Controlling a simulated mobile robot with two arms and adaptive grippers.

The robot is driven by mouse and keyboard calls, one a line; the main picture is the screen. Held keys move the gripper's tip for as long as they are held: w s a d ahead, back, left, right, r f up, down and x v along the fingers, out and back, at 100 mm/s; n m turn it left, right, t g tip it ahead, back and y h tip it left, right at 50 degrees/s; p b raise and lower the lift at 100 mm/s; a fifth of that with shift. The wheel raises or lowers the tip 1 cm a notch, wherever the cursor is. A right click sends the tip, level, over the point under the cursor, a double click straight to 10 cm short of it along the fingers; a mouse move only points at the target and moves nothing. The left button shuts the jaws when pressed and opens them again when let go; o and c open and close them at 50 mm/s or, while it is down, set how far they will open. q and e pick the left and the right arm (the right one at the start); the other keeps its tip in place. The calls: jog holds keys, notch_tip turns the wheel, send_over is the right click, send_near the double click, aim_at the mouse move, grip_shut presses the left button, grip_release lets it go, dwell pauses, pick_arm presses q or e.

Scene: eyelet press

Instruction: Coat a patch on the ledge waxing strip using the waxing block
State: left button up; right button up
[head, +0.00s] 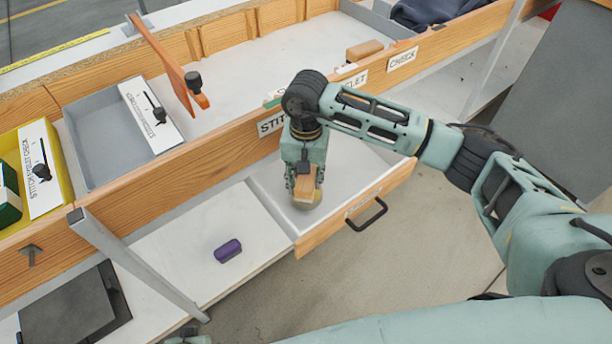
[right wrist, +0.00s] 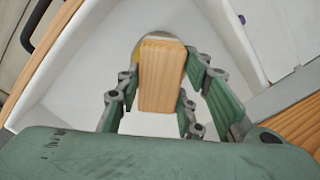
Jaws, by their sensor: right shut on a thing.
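My right gripper (head: 305,190) is shut on a light wooden block (head: 305,186) inside the open drawer (head: 350,160). In the right wrist view, the wooden block (right wrist: 162,78) sits between the fingers of the gripper (right wrist: 164,95). A rounded, yellowish and pale part shows at the block's far end, over the white drawer floor; I cannot tell whether it touches the floor. I cannot make out which surface is the ledge waxing strip. A teal sliver at the bottom edge of the head view, perhaps my left gripper (head: 188,337), is mostly cut off.
A purple block (head: 228,251) lies on the white lower shelf (head: 180,240). A second wooden block (head: 364,50) sits in the upper tray. The drawer's wooden front with a black handle (head: 368,215) juts out. A metal post (head: 135,262) stands left. A grey bin (head: 95,140) is behind.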

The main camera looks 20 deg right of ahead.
pick_arm(q)
jog(key=shift+r, duration=0.1)
dwell(0.3)
pick_arm(e)
jog(key=shift+f, duration=0.1)
pick_arm(q)
jog(key=shift+w+r, duration=0.1)
jog(key=shift+r, duration=0.45)
pick_arm(e)
jog(key=shift+f, duration=0.1)
pick_arm(q)
jog(key=shift+w+r+b, duration=0.15)
jog(key=shift+b, duration=0.15)
pick_arm(e)
jog(key=shift+f, duration=0.1)
pick_arm(q)
jog(key=shift+w+r, duration=0.15)
jog(key=shift+r, duration=0.1)
jog(key=shift+w+r, duration=0.1)
pick_arm(e)
jog(key=shift+f, duration=0.1)
